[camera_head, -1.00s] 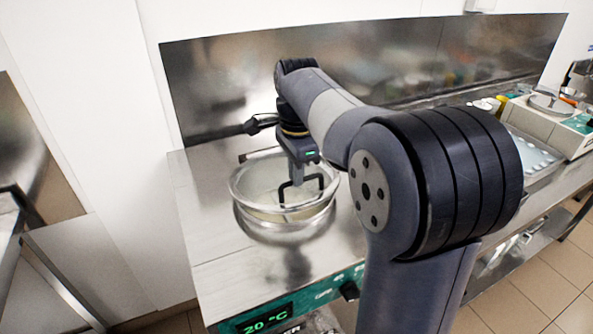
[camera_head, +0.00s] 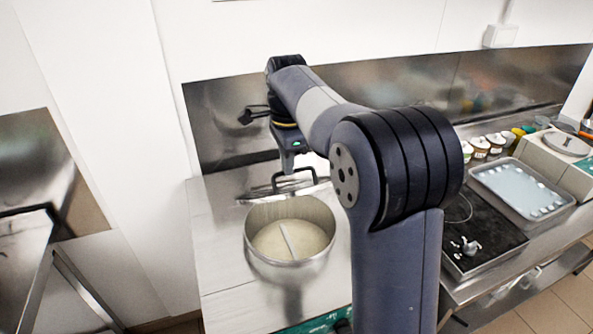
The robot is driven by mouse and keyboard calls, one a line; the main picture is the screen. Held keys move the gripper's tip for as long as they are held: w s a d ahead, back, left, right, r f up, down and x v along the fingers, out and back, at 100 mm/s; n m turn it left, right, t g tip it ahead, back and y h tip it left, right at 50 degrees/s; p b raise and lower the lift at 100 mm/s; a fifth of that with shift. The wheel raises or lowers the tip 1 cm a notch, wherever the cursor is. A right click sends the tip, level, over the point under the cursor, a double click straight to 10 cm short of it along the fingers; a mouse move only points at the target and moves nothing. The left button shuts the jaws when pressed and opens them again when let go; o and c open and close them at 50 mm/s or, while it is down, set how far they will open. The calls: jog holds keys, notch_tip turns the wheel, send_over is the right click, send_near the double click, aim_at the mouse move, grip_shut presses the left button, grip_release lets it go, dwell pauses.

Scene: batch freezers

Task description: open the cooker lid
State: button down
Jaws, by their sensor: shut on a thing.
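The cooker (camera_head: 286,262) is a round steel pot set in the counter top. Its mouth is uncovered and shows a pale content with a light bar across it. My gripper (camera_head: 288,170) is behind the cooker's far rim, shut on the black handle (camera_head: 311,171) of the lid. The lid (camera_head: 262,191) shows as a thin, flat outline under the handle, beyond the cooker's opening. Whether it hovers or touches the counter I cannot tell. My arm hides part of its right side.
A steel backsplash (camera_head: 225,120) stands close behind my gripper. To the right are a black plate with a small metal fitting (camera_head: 466,245), a tray (camera_head: 520,187), several jars (camera_head: 481,148) and a white appliance (camera_head: 550,148). The counter left of the cooker (camera_head: 218,240) is clear.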

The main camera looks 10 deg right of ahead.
jog(key=w+a+r, duration=0.2)
jog(key=w+r, duration=0.2)
jog(key=w, duration=0.7)
dwell(0.4)
jog(key=shift+w+a+r, duration=0.1)
jog(key=shift+a+r, duration=0.05)
dwell(0.3)
jog(key=c, duration=2)
grip_release()
jog(key=o, duration=0.3)
jog(key=shift+w+a+f, duration=0.15)
jog(key=shift+w+f, duration=0.2)
jog(key=shift+w, duration=0.4)
jog(key=shift+o, duration=1)
jog(key=shift+s+r+p, duration=0.25)
jog(key=shift+r+p, duration=0.1)
jog(key=shift+s+r, duration=0.1)
jog(key=shift+s, duration=0.05)
